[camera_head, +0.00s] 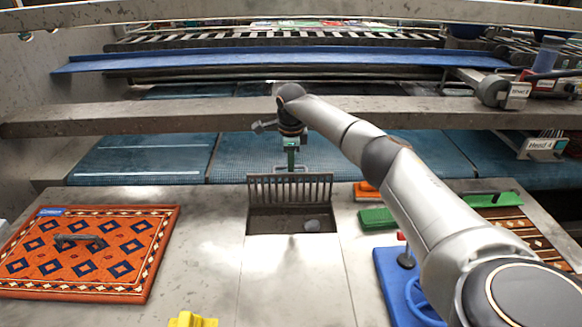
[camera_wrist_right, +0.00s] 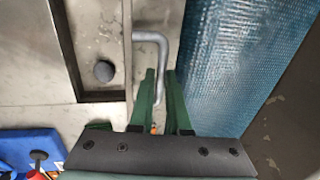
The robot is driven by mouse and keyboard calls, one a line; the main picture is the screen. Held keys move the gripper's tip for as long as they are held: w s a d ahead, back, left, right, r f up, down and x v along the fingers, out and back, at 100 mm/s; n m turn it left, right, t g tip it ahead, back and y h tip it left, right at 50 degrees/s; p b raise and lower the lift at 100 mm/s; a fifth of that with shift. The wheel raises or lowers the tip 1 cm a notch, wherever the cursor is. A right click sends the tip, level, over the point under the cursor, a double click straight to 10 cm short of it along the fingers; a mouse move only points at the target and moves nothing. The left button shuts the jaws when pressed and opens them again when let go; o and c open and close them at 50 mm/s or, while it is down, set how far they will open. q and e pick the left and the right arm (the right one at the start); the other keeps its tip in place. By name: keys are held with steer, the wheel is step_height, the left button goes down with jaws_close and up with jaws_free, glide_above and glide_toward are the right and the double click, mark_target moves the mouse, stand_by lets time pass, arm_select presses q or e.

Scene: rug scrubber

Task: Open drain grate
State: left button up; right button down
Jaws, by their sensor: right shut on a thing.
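The drain grate (camera_head: 262,189) is a dark slatted panel standing roughly upright at the far edge of the drain opening (camera_head: 265,222). The opening is uncovered, and a grey rounded lump (camera_head: 312,225) lies in it; this lump also shows in the wrist view (camera_wrist_right: 103,71). My right gripper (camera_head: 291,168) is at the top of the raised grate. In the wrist view, its green fingers (camera_wrist_right: 159,82) are shut on a bent grey handle (camera_wrist_right: 150,37). The grate's slats are not clear in that view. My left gripper is not in view.
An orange patterned rug (camera_head: 120,220) with a dark handle-like item on it lies on the left. A blue tray (camera_head: 392,280), green and orange blocks and another rug are on the right. A yellow item (camera_head: 192,319) is at the front. A metal beam (camera_head: 200,112) crosses behind the gripper.

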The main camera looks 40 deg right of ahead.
steer(key=shift+w+d+f, duration=0.2)
steer(key=shift+w+d, duration=0.35)
steer(key=c, duration=0.9)
jaws_free()
steer(key=shift+r, duration=0.1)
steer(key=r, duration=0.4)
steer(key=s+a+r, duration=0.1)
steer(key=r, duration=0.3)
steer(key=s+r, duration=0.1)
steer(key=r, duration=0.3)
steer(key=shift+a+r+b, duration=0.1)
steer(key=shift+a+b, duration=0.25)
steer(key=shift+b, duration=0.05)
